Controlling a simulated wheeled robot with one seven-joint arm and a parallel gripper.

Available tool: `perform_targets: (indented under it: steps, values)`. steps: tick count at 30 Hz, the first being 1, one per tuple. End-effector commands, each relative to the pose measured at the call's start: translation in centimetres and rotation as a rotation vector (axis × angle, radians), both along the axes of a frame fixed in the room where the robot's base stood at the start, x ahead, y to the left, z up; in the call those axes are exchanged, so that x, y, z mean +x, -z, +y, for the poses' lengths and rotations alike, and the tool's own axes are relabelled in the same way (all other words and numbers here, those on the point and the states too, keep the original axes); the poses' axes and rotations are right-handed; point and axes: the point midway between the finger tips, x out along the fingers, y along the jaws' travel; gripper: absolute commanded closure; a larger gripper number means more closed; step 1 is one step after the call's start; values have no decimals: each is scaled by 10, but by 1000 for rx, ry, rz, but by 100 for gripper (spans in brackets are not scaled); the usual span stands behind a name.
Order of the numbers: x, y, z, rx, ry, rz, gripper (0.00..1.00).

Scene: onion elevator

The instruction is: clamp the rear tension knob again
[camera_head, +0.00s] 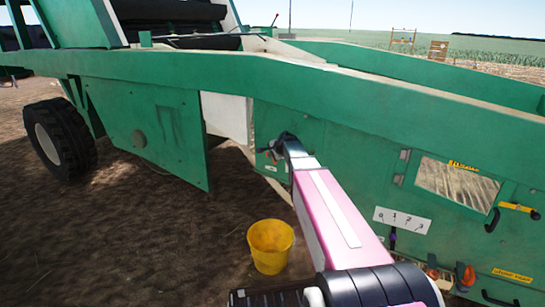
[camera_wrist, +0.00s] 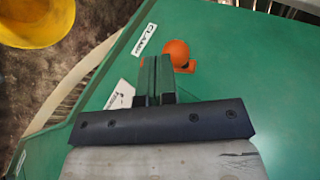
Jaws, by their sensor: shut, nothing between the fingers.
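An orange round knob (camera_wrist: 178,52) sits on an orange base on the green panel (camera_wrist: 250,80), beside a white label (camera_wrist: 144,40) that reads CLAMP. My gripper (camera_wrist: 157,66) is shut and empty, its two fingers together. In the wrist view its tips are just to the lower left of the knob and overlap the edge of its base; I cannot tell whether they touch. A second white label (camera_wrist: 121,93) is partly hidden behind the fingers. In the head view my gripper (camera_head: 271,153) is at the machine's side panel, and the knob is hardly distinguishable there.
A yellow bucket (camera_head: 270,247) stands on the soil below my arm, left of it. Further right on the machine are a numbered scale plate (camera_head: 402,220), a yellow handle (camera_head: 519,208) and other orange knobs (camera_head: 465,276). A green flap (camera_head: 145,135) hangs at the left.

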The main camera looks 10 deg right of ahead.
Motion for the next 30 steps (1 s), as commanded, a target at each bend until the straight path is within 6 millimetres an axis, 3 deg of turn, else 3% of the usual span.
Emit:
perform_targets:
  steps: [16,30]
  values:
    - [9,-1,9,-113,-1,81,100]
    - [28,5,34,-457,0,330,100]
